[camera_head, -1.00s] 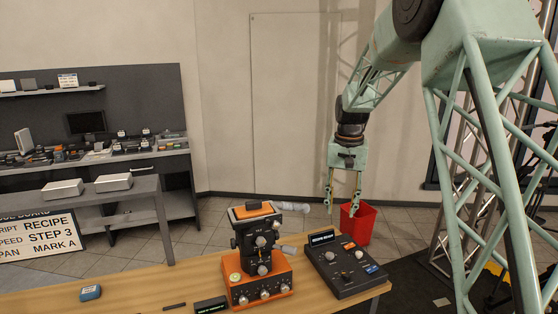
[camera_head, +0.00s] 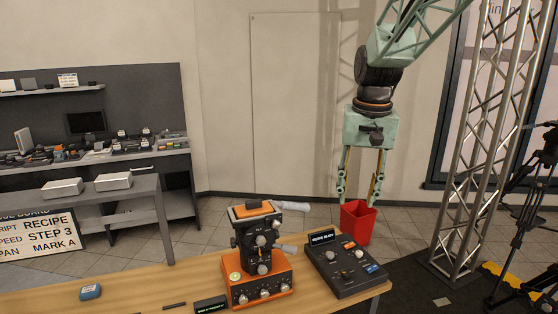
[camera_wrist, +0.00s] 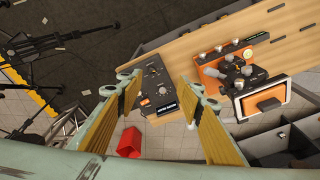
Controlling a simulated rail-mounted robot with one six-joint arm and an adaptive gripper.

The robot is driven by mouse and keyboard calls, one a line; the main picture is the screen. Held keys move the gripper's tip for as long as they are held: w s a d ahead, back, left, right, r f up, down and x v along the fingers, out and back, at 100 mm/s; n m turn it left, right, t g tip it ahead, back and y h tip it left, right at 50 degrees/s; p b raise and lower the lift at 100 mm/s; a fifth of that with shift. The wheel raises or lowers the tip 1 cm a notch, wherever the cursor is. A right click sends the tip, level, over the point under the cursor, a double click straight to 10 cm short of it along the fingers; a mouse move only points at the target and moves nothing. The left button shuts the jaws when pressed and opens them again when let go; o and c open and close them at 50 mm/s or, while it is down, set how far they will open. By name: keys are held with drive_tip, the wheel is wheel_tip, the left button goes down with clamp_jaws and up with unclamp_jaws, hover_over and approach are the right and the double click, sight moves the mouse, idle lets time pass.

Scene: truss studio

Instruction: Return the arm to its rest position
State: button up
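My gripper (camera_head: 358,203) hangs pointing down in the head view, to the right of the table and in front of the red bin. Its two fingers are spread apart with nothing between them. In the wrist view my gripper (camera_wrist: 168,88) also shows open and empty, high above the table and the floor. My arm reaches down to it from the upper right of the head view.
An orange and black device (camera_head: 260,268) and a dark control box (camera_head: 345,265) stand on the wooden table (camera_head: 135,296). A red bin (camera_head: 357,222) is on the floor behind. A metal truss (camera_head: 480,140) and tripod (camera_head: 535,210) stand at right.

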drive_tip(key=s+r, duration=0.5)
drive_tip(key=s, duration=0.7)
drive_tip(key=s+f+n+t, duration=0.2)
drive_tip(key=s+f, duration=0.1)
drive_tip(key=s, duration=2.8)
drive_tip(key=shift+b, duration=0.45)
